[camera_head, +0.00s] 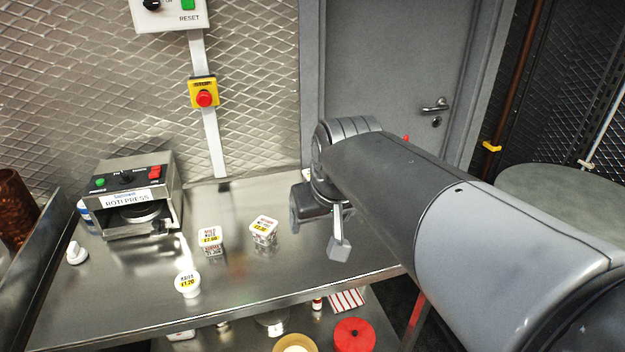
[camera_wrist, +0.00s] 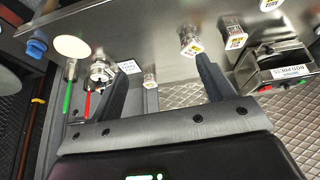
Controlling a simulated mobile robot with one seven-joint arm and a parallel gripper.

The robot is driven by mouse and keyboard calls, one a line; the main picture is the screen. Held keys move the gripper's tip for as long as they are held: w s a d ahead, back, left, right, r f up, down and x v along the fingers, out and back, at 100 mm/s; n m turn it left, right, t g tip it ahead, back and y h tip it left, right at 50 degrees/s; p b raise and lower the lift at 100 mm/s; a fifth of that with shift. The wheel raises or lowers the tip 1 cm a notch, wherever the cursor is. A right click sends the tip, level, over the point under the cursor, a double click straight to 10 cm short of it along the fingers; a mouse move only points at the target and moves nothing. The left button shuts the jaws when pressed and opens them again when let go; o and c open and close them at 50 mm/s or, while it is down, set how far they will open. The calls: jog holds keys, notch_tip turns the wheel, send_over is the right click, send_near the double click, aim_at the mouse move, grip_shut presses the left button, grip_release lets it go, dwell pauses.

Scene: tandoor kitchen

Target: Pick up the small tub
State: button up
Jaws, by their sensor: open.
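Three white printed tubs stand on the steel counter. The smallest, a round tub (camera_head: 187,284) with a yellow price mark, is near the front edge; it shows at the top of the wrist view (camera_wrist: 268,5). A squarish tub (camera_head: 210,241) stands behind it, and another squarish tub (camera_head: 263,231) is to the right, closest to my gripper. These two also appear in the wrist view, at its upper middle. My gripper (camera_head: 339,240) is open and empty, above the counter right of all three tubs. Both fingers (camera_wrist: 160,68) show apart in the wrist view.
A roti press (camera_head: 132,200) stands at the counter's left, with a white knob-like object (camera_head: 76,253) beside it. The wrist view shows a metal pot (camera_wrist: 102,69), a white card (camera_wrist: 129,66) and a pale disc (camera_wrist: 72,46).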

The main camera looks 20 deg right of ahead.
jog(key=w+d+f, duration=0.1)
jog(key=w+d, duration=0.2)
jog(key=w, duration=0.7)
jog(key=w+d+f, duration=0.2)
jog(key=w, duration=0.8)
jog(key=w+d+f, duration=0.1)
jog(key=w+d, duration=0.2)
jog(key=w, duration=0.8)
jog(key=shift+n+g, duration=0.5)
jog(key=w+d+f, duration=0.1)
jog(key=w+f, duration=0.3)
jog(key=f, duration=0.1)
jog(key=w+d+f, duration=0.1)
jog(key=w+f, duration=0.3)
jog(key=f, duration=0.2)
jog(key=w+d+f, duration=0.2)
jog(key=w+f, duration=0.3)
jog(key=f, duration=0.1)
jog(key=shift+w+d+f, duration=0.1)
jog(key=shift+f, duration=0.05)
jog(key=shift+c, duration=0.3)
jog(key=c, duration=0.9)
